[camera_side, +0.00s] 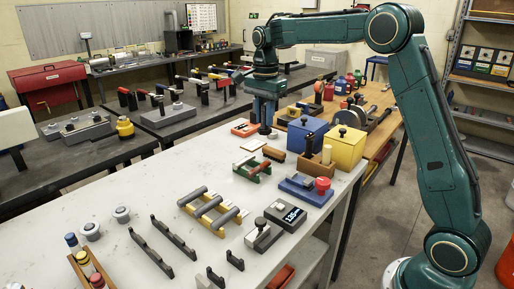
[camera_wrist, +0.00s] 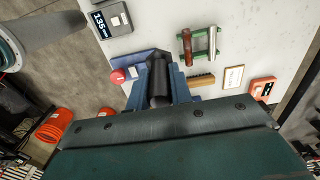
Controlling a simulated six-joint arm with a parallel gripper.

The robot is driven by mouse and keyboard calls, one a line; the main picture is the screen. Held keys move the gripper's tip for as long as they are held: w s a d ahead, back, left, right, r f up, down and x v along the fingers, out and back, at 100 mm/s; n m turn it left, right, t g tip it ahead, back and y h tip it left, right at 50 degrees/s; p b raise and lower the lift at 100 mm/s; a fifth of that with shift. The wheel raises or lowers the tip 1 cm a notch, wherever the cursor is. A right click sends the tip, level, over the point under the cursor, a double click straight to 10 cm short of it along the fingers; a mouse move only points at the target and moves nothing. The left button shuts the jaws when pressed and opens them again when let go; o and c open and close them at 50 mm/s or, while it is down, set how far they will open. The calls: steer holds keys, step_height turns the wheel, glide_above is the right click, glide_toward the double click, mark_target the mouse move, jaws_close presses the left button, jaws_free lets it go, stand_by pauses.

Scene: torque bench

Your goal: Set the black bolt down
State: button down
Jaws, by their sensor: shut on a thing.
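My gripper (camera_side: 265,116) points down over the far part of the pale bench in the side view. In the wrist view its two blue fingers (camera_wrist: 158,82) are closed around a dark, cylindrical black bolt (camera_wrist: 158,72). The bolt stands between the fingers, and its far end is hidden. In the side view the bolt is mostly hidden by the fingers, and I cannot tell whether it touches the bench.
Blue (camera_side: 306,134) and yellow (camera_side: 344,148) boxes stand right. A red-knobbed blue base (camera_side: 306,190) is closer. Bare bench (camera_side: 190,160) lies left.

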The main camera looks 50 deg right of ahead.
steer(key=w+a+f, duration=0.1)
steer(key=w+a, duration=0.1)
steer(key=a, duration=0.3)
step_height(320, 180, down, 16)
steer(key=shift+w+d+r, duration=0.15)
steer(key=shift+w+d, duration=0.05)
steer(key=shift+d, duration=0.1)
stand_by(0.3)
steer(key=shift+f, duration=2.15)
steer(key=shift+f, duration=0.15)
steer(key=c, duration=1.3)
jaws_free()
steer(key=shift+o, duration=0.2)
